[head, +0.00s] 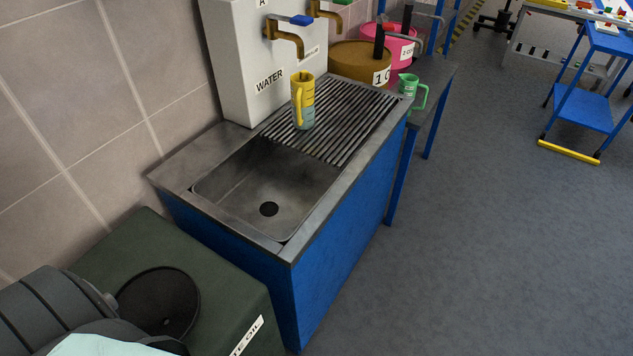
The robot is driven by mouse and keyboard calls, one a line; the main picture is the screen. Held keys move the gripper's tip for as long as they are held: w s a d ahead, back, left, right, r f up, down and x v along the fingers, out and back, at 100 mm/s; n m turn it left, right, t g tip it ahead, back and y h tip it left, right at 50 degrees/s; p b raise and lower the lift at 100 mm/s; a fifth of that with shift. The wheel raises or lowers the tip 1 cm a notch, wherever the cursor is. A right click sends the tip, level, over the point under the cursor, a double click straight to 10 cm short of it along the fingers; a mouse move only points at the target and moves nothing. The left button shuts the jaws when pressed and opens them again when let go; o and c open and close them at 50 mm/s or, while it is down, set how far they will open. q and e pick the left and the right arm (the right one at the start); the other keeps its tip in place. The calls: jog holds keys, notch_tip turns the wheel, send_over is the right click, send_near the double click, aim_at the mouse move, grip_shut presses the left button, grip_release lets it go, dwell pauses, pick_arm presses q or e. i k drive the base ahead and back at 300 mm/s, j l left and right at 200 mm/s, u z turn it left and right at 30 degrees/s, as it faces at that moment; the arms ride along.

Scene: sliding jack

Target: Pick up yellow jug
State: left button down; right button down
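The yellow jug (303,100) stands upright on the slatted drain rack (345,117) of the sink unit, under the tap with the blue handle. Its upper part and handle are yellow, and its lower part looks grey-blue. Neither of my grippers shows in the head view, so their state cannot be seen. Nothing visible is touching the jug.
A white water dispenser (240,65) with brass taps (288,38) stands behind the jug. The sink basin (262,190) is in front. A green jug (409,86) is at the right, beside brown (350,62) and pink (392,43) containers. Floor (480,210) at the right is clear.

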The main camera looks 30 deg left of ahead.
aim_at(302, 84)
jog(key=u, duration=0.75)
